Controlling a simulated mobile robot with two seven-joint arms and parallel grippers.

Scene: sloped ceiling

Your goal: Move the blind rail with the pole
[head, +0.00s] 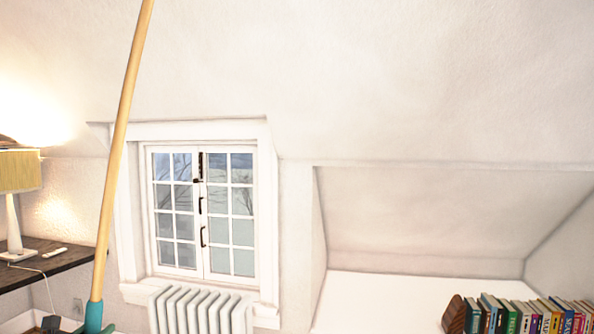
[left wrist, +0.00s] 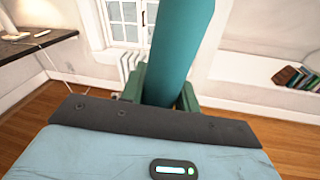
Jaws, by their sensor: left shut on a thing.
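The pole (head: 120,130) is pale wood with a teal grip (head: 94,314) at its lower end. It rises with a slight lean to the right and leaves the top of the head view. My left gripper (head: 92,327) is at the bottom edge, shut on the teal grip. In the left wrist view the teal grip (left wrist: 180,50) stands between the green fingers of my left gripper (left wrist: 162,92). The pole's upper tip is out of view. I cannot make out a blind rail in either view. My right gripper is not in view.
A white paned window (head: 202,215) sits in a recess, with a radiator (head: 200,310) below. A dark shelf (head: 60,262) with a lamp (head: 18,172) is at left. Several books (head: 530,318) stand on a white ledge (head: 380,305) at right. The sloped ceiling (head: 400,80) spans above.

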